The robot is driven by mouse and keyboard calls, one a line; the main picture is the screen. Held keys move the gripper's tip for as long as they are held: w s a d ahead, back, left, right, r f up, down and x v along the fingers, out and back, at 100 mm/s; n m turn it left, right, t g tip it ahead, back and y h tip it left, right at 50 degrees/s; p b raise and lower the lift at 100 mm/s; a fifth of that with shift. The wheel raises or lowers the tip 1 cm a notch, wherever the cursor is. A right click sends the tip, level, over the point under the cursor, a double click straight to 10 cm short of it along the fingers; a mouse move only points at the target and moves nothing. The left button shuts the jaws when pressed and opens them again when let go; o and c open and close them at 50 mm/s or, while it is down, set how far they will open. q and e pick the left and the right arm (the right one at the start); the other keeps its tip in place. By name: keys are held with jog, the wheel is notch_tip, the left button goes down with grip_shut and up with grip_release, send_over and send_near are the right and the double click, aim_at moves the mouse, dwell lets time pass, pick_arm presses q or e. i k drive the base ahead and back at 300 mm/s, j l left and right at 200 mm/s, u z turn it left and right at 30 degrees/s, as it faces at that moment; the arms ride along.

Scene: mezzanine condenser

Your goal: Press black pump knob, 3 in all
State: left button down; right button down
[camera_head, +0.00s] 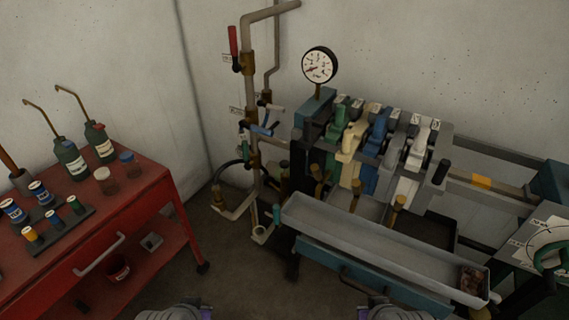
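A black upright cylinder (441,172) stands at the right end of the row of coloured levers; it may be the pump knob, but I cannot tell for certain. Only small grey parts of my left gripper (178,313) and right gripper (388,313) show at the bottom edge. Their fingers are not clear, so I cannot see whether they are open or hold anything. Both are apart from the black cylinder, well in front of and below it.
A long grey trough (380,245) runs in front of the lever bank (370,150). A pressure gauge (320,64) and pipes stand behind. A red cart (140,205) with bottles and cans is at left. A green handwheel (548,258) is at right. Floor between cart and bench is open.

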aim_at(283, 164)
jog(key=i+l+z, duration=0.15)
jog(key=i, duration=0.3)
jog(key=i+z, duration=0.2)
jog(key=i, duration=0.2)
